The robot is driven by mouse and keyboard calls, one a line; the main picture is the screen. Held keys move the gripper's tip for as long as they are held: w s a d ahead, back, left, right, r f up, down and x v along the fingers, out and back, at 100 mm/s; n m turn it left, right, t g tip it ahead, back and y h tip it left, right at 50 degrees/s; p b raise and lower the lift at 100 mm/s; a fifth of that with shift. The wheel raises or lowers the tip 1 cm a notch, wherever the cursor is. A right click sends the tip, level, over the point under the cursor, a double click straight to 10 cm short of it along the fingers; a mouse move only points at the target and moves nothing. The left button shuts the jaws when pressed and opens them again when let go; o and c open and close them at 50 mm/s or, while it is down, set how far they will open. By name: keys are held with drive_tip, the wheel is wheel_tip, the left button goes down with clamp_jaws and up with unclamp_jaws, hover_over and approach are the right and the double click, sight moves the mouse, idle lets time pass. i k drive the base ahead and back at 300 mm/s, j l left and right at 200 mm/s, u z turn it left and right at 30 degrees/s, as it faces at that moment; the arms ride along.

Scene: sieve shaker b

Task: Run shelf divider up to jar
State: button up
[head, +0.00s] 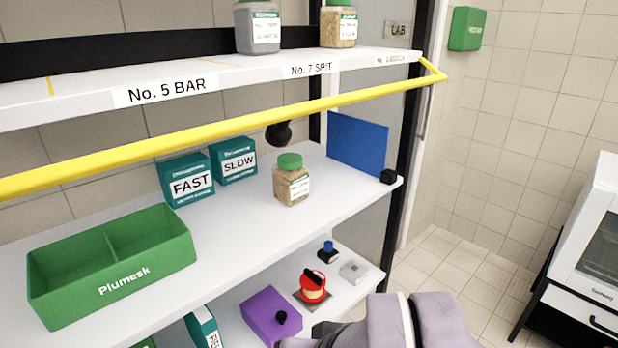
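The shelf divider looks to be the upright blue panel (357,145) at the right end of the middle shelf. A small black block (389,176) sits at its front lower corner, by the shelf edge. The jar (292,184) stands upright on the same shelf, left of the panel. It has a green lid, a white label and tan contents. A clear gap of bare shelf lies between jar and panel. My gripper is out of view; only grey-lilac links of my arm show at the bottom right.
A yellow rail (235,123) runs along the front of the upper shelf (60,110). On the middle shelf stand teal FAST (188,180) and SLOW (234,160) boxes and a green bin (110,265). Below are a purple box (268,312) and a red knob (313,287). Open floor lies right.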

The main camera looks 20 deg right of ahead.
sight(360, 144)
drive_tip(key=i+l, duration=0.25)
drive_tip(key=i, duration=0.15)
drive_tip(key=i+l+z, duration=0.1)
drive_tip(key=i+l, duration=0.15)
drive_tip(key=i, duration=0.15)
